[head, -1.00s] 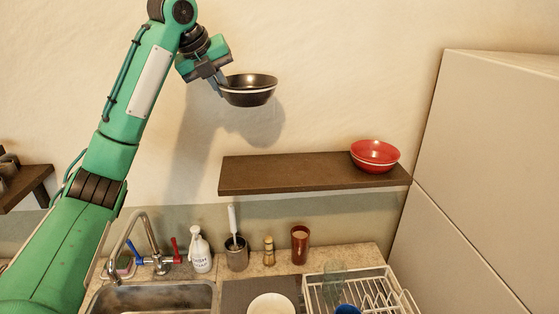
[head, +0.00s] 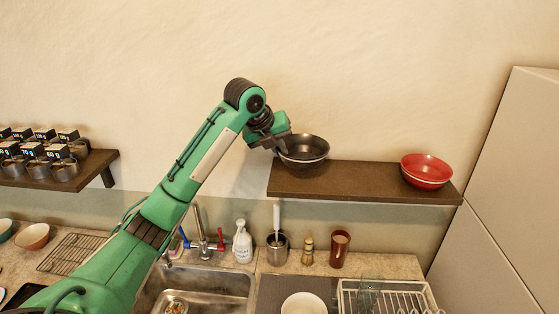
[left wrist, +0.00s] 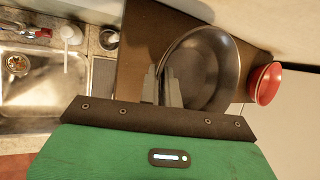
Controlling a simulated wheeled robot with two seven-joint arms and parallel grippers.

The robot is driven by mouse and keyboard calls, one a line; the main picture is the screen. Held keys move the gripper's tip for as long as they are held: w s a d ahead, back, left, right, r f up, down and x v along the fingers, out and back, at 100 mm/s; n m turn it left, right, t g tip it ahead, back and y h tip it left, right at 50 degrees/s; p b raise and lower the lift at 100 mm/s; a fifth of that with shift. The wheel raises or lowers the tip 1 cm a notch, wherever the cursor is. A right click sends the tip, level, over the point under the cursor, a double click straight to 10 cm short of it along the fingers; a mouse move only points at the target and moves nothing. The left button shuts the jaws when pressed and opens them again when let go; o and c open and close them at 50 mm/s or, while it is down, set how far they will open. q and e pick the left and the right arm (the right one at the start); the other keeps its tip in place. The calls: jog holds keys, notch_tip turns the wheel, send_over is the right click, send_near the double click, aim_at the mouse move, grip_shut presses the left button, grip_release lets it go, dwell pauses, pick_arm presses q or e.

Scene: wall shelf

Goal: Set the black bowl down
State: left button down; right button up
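The black bowl (head: 304,151) has a pale band below its rim and looks upright. It is over the left end of the brown wall shelf (head: 345,186), near the back edge; I cannot tell whether its base touches the board. My left gripper (head: 283,144) is at the bowl's left side. In the left wrist view its two fingers (left wrist: 163,88) are closed on the near rim of the bowl (left wrist: 212,72), one on each side of the wall. The shelf (left wrist: 140,45) shows below the bowl there. My right gripper is not in view.
A red bowl (head: 426,171) stands at the shelf's right end, with bare board between the bowls. A tall cabinet (head: 505,190) stands to the right. Below are a sink (head: 205,290), a soap bottle (head: 242,243) and a dish rack (head: 385,298). Another shelf (head: 85,172) with jars is left.

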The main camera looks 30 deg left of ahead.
pick_arm(q)
jog(key=shift+f, duration=0.65)
jog(key=shift+f+p, duration=0.75)
jog(key=shift+f, duration=1.15)
jog(key=c, duration=1.6)
grip_release()
jog(key=shift+f, duration=0.1)
